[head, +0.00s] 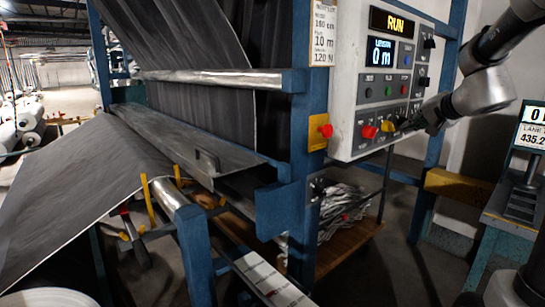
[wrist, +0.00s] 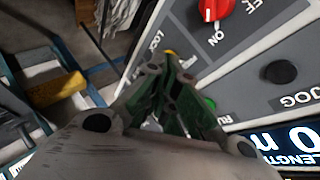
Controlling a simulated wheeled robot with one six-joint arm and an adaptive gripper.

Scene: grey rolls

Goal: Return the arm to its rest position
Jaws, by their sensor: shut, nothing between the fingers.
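My arm (head: 483,90) comes in from the upper right of the head view. My gripper (head: 402,124) is at the right side of the white control panel (head: 346,95), near its lower buttons. In the wrist view my gripper (wrist: 172,62) has its fingers together, with nothing seen between them. The fingertips are in front of the panel face, by a small yellow part (wrist: 170,53); I cannot tell whether they touch it. The panel's upper display (head: 392,22) reads RUN and the lower display (head: 380,52) reads 0 m.
A red knob (wrist: 215,9) points by ON, and a black JOG button (wrist: 281,72) is beside it. A blue frame post (head: 306,150) stands left of the panel. A scale-like stand (head: 520,195) is at the right. Grey fabric (head: 85,195) fills the left.

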